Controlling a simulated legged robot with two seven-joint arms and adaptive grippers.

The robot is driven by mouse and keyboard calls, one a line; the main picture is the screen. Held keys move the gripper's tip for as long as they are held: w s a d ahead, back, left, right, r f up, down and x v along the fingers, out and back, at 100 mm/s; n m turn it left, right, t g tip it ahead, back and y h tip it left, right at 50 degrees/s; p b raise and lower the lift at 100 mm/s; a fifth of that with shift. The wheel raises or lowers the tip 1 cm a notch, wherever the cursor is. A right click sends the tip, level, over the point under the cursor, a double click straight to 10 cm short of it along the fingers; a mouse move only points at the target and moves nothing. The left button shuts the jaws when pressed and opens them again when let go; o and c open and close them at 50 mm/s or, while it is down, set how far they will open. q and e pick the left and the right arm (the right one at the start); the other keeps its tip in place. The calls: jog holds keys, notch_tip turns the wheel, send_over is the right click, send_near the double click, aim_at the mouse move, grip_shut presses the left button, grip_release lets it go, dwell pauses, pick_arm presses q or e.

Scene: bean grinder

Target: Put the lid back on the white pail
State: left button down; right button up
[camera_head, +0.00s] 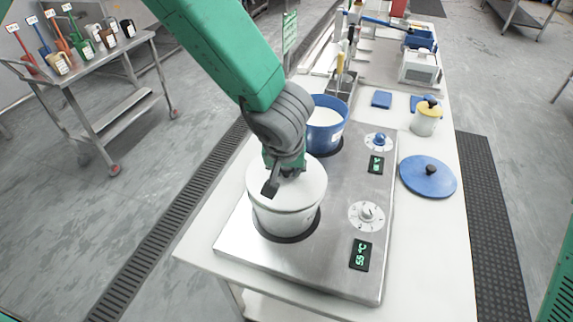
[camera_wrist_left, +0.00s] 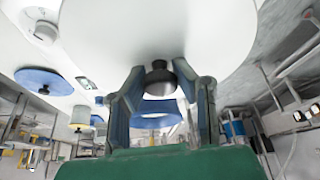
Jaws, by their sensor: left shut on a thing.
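The white pail (camera_head: 284,222) stands on the near burner of the steel hot plate. Its white lid (camera_head: 312,178) is over the pail's mouth, roughly level; I cannot tell whether it rests fully on the rim. My left gripper (camera_head: 280,181) comes down from above and is shut on the lid's knob. The gripper hides the knob in the head view. My right gripper is not in view.
A blue pail (camera_head: 325,137) with white contents stands open on the far burner. A blue lid (camera_head: 428,177) lies right of the hot plate (camera_head: 335,240). A small yellow-lidded jar (camera_head: 425,120) stands behind it. A cart (camera_head: 110,85) is at left.

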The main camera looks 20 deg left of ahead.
pick_arm(q)
jog(key=shift+a, duration=0.1)
dwell(0.5)
jog(key=shift+p, duration=0.7)
jog(key=shift+f+p, duration=0.15)
jog(key=shift+p, duration=0.25)
dwell(0.9)
jog(key=shift+p, duration=0.55)
dwell(0.6)
jog(key=c, duration=1.2)
grip_release()
jog(key=shift+o, duration=0.3)
jog(key=o, duration=0.4)
